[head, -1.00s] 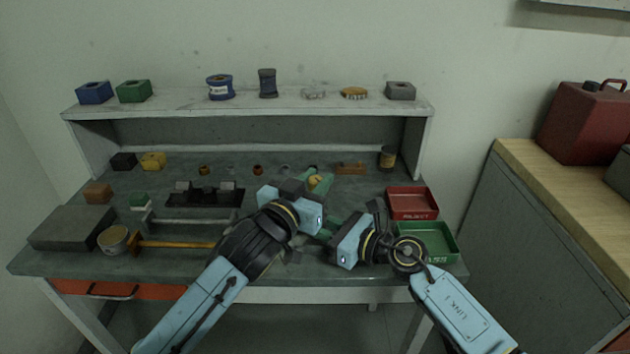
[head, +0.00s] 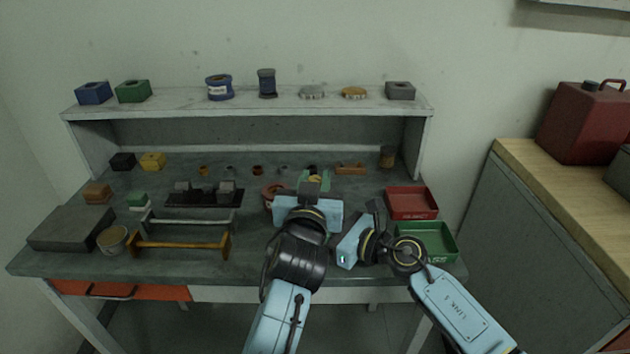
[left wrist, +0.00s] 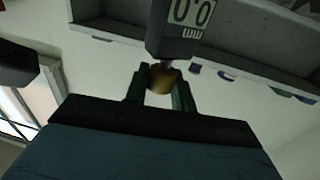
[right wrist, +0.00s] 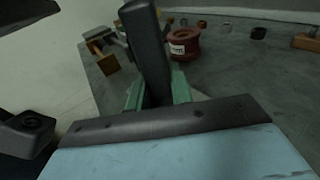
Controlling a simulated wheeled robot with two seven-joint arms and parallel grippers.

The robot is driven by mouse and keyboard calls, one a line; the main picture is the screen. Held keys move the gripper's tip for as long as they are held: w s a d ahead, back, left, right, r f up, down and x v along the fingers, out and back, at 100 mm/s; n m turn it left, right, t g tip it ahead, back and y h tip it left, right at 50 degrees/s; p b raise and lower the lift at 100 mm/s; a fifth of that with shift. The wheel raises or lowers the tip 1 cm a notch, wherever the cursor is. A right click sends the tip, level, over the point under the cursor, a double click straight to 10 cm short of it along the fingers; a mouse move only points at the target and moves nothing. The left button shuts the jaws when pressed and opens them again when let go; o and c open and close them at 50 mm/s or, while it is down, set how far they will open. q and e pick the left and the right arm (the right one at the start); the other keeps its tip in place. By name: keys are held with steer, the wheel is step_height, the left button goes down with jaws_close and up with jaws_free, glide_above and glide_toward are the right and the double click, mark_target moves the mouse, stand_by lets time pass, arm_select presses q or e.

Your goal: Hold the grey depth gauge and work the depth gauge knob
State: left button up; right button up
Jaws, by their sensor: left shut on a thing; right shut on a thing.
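The dark grey depth gauge (left wrist: 178,35) shows in the left wrist view, with a pale display reading 0.0. Its brass-coloured knob (left wrist: 165,78) sits at the end of the gauge, between the green fingers of my left gripper (left wrist: 161,88), which are shut on it. In the right wrist view, my right gripper (right wrist: 156,92) is shut on the dark grey bar-like body of the gauge (right wrist: 148,48). In the head view, the left gripper (head: 312,186) hides most of the gauge, and the right fingertips are hidden too.
A red spool-like pot (head: 271,194) stands just left of my left gripper. A red reject tray (head: 412,216) and green tray (head: 428,256) lie at the right. A grey-handled bar (head: 190,222) and an orange bar (head: 180,246) lie left. The shelf (head: 250,105) runs behind.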

arm_select(q)
steer(key=o, duration=1)
steer(key=shift+c, duration=0.2)
steer(key=s+a, duration=0.1)
steer(key=s, duration=0.6)
steer(key=shift+s, duration=0.3)
arm_select(e)
steer(key=o, duration=0.8)
steer(key=shift+o, duration=0.2)
